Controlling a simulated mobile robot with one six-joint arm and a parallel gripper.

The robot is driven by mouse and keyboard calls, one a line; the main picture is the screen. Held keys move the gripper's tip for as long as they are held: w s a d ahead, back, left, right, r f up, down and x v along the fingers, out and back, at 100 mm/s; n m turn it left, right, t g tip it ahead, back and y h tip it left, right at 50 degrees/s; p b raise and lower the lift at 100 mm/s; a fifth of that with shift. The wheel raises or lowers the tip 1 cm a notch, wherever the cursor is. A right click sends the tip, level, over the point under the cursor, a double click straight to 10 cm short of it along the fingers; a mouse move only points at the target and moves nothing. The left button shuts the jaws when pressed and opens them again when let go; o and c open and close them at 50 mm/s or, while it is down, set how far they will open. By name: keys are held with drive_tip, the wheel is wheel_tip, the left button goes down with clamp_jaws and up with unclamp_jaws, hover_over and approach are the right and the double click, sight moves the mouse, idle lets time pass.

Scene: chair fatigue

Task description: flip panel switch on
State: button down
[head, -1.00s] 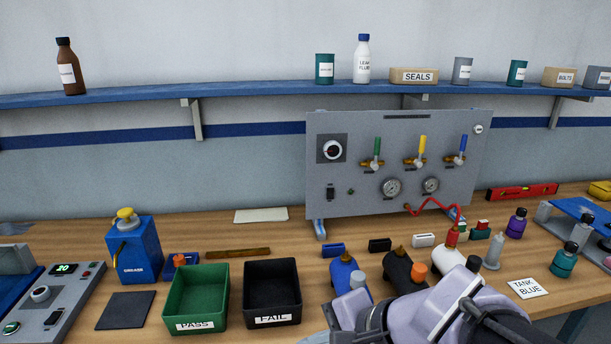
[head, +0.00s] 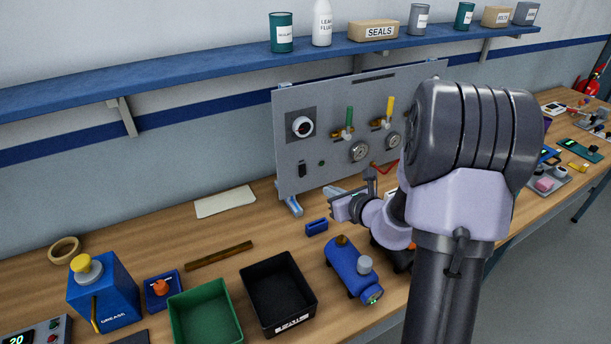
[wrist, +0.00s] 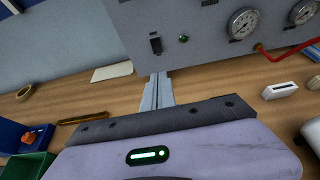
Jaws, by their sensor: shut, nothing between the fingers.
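The panel switch (head: 302,170) is a small black rocker low on the left of the grey upright panel (head: 287,142). The switch also shows in the wrist view (wrist: 156,45), just left of a small green indicator (wrist: 183,38). I cannot tell which way the rocker is set. My gripper (head: 335,197) is in front of the panel's lower part, to the right of and below the switch in the head view, and apart from it. It is shut and empty. Its fingertips are hard to make out; its body fills the bottom of the wrist view.
Gauges (head: 360,152) and green and yellow valve handles (head: 389,108) sit right of the switch. Bare bench lies left of the panel, around a pale pad (head: 225,202).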

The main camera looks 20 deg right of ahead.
sight(303, 170)
drive_tip(key=x, duration=0.4)
drive_tip(key=b+x, duration=0.1)
drive_tip(key=x, duration=0.7)
drive_tip(key=shift+w+a+r+b, duration=0.15)
drive_tip(key=shift+w+r+b, duration=0.1)
drive_tip(key=shift+w+b, duration=0.2)
drive_tip(key=shift+w, duration=0.55)
drive_tip(key=shift+w+f, duration=0.1)
drive_tip(key=shift+w, duration=0.05)
drive_tip(key=shift+r+p, duration=0.4)
drive_tip(key=shift+r, duration=0.6)
